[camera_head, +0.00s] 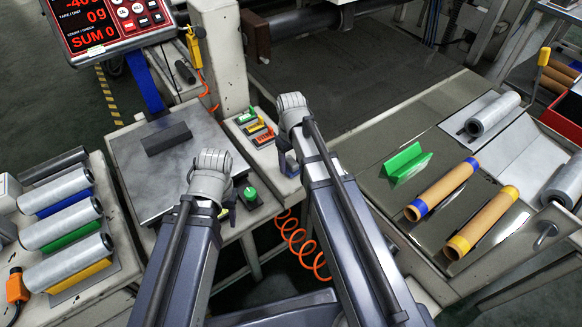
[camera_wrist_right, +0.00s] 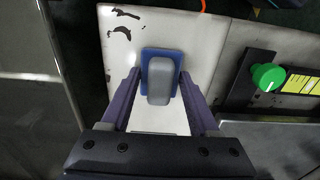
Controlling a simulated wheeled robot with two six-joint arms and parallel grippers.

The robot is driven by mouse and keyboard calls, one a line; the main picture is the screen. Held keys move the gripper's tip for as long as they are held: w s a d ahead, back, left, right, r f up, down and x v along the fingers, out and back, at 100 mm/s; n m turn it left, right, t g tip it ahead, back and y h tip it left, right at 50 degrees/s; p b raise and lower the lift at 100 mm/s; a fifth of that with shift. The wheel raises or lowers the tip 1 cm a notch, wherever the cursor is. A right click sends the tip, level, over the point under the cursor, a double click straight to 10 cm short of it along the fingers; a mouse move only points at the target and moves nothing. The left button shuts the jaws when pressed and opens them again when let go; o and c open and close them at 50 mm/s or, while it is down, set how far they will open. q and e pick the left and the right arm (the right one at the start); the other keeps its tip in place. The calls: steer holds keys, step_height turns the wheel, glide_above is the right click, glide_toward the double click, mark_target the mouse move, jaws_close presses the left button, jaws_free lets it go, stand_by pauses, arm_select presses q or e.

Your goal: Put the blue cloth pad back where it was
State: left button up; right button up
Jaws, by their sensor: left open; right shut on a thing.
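The blue cloth pad (camera_wrist_right: 161,51) shows in the right wrist view, with a grey block-shaped grip (camera_wrist_right: 159,84) on it. In the head view my right gripper (camera_head: 285,155) is at the pale machine ledge, and the pad is mostly hidden by my arm. My left gripper (camera_head: 230,208) is open, largely hidden behind its own wrist, near a green knob (camera_head: 249,193).
A grey plate (camera_head: 180,175) with a dark bar (camera_head: 166,138) lies at left. Several film rolls (camera_head: 62,222) lie further left. At right, a table holds a green bracket (camera_head: 407,163) and brown cores (camera_head: 440,190).

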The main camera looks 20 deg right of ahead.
mark_target(291, 161)
arm_select(q)
steer(key=shift+f, duration=0.15)
arm_select(e)
steer(key=shift+f, duration=0.2)
steer(key=o, duration=1.2)
steer(key=shift+r, duration=0.15)
step_height(291, 161, up, 12)
steer(key=p, duration=1.2)
arm_select(q)
step_height(291, 161, up, 12)
arm_select(e)
steer(key=shift+h, duration=0.6)
steer(key=s+a, duration=0.3)
steer(key=s, duration=0.1)
steer(key=s+a, duration=0.4)
steer(key=s, duration=0.1)
steer(key=s+a, duration=0.3)
steer(key=s, duration=0.2)
steer(key=shift+s+a+r, duration=0.1)
steer(key=shift+s+a, duration=0.05)
steer(key=shift+a, duration=0.1)
